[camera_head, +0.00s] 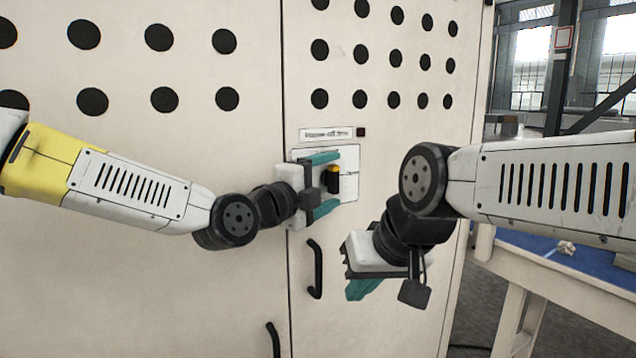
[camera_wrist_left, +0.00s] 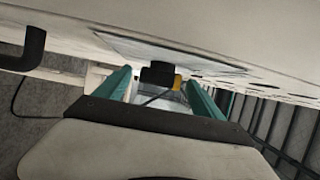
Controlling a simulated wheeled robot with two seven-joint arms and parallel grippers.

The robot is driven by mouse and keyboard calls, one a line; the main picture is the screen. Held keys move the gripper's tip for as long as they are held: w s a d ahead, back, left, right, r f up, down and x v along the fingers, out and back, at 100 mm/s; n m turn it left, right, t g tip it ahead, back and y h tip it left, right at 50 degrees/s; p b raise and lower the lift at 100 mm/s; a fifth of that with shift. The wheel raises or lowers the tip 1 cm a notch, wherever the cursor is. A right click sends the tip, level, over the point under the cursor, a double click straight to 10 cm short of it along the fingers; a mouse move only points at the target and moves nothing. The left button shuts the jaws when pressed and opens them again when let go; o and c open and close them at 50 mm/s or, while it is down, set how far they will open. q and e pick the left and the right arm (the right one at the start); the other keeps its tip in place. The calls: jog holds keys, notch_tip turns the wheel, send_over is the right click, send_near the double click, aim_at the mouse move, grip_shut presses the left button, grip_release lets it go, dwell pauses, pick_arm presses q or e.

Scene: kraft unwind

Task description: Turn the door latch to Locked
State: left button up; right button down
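The door latch (camera_head: 333,180) is a small black knob with a yellow-orange part, set on a pale plate (camera_head: 349,165) on the cabinet's right-hand door. It also shows in the left wrist view as a black knob with a yellow end (camera_wrist_left: 158,76). My left gripper (camera_head: 326,183) is at the plate with its teal fingers apart, one above and one below the latch; in the wrist view they stand left and right of it with gaps. My right gripper (camera_head: 362,288) hangs lower right, away from the door fittings; its finger gap is hidden.
A label strip (camera_head: 326,134) with a small dark red square sits above the plate. Black handles (camera_head: 315,268) stick out below on the doors. Round black holes fill the upper panels. A blue-topped table (camera_head: 560,252) stands at the right. The latch wording is unreadable.

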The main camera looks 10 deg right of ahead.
pick_arm(q)
jog(key=o, duration=0.4)
jog(key=shift+o, duration=0.2)
jog(key=s, duration=0.2)
jog(key=s+d, duration=0.2)
jog(key=s, duration=0.1)
jog(key=shift+s, duration=0.3)
dwell(0.4)
